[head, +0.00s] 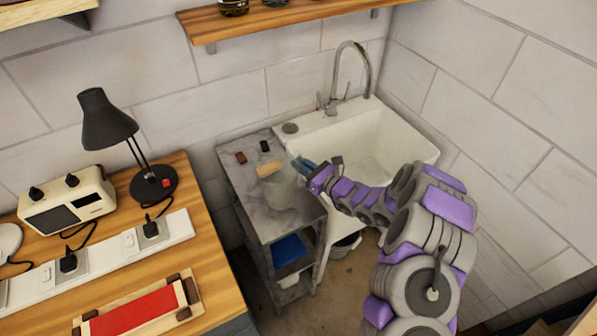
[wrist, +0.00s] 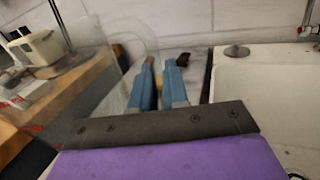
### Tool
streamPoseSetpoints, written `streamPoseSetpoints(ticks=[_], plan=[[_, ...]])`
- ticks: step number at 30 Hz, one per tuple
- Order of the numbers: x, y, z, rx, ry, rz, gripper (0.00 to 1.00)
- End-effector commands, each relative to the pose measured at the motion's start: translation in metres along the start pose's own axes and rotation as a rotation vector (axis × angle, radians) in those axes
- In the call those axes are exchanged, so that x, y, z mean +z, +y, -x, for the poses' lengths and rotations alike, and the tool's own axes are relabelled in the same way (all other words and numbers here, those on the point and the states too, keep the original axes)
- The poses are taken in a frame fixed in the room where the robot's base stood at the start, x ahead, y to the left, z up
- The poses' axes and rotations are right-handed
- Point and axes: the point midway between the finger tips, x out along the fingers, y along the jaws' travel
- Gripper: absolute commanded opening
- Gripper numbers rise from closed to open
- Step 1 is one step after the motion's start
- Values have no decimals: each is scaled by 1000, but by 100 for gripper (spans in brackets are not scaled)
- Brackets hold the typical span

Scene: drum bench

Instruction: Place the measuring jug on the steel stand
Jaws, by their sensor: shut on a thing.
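The measuring jug (head: 281,192) is clear and faint, over the front of the marbled top of a grey shelved stand (head: 252,198), which I take as the steel stand. I cannot tell whether the jug touches the top. My gripper (head: 303,166) reaches in from the right, its blue fingers at the jug's upper right side. In the wrist view the fingers (wrist: 160,75) are close together, shut on the jug, whose clear wall (wrist: 95,75) spreads to their left. The jug's exact outline is hard to make out.
A tan block (head: 269,168) and two small dark items (head: 241,157) (head: 265,146) are on the stand's top. A white sink (head: 395,140) with a tap adjoins it on the right. A wooden bench (head: 215,270) with a lamp (head: 107,120) stands left.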

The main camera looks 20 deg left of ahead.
Motion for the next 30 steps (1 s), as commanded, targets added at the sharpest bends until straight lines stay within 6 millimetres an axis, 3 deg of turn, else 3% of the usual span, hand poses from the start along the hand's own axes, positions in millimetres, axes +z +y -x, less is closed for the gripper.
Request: streamPoseSetpoints(ticks=[5,13,19,20,21,27,30], plan=[[-2,-2,-12,2,-1,3,0],[-36,-3,-13,1,3,2,0],[-36,-4,-12,1,1,2,0],[-36,-4,-11,1,1,2,15],[-36,-4,-11,1,1,2,19],[-36,-4,-11,1,0,2,38],[-36,-3,-12,1,1,3,40]])
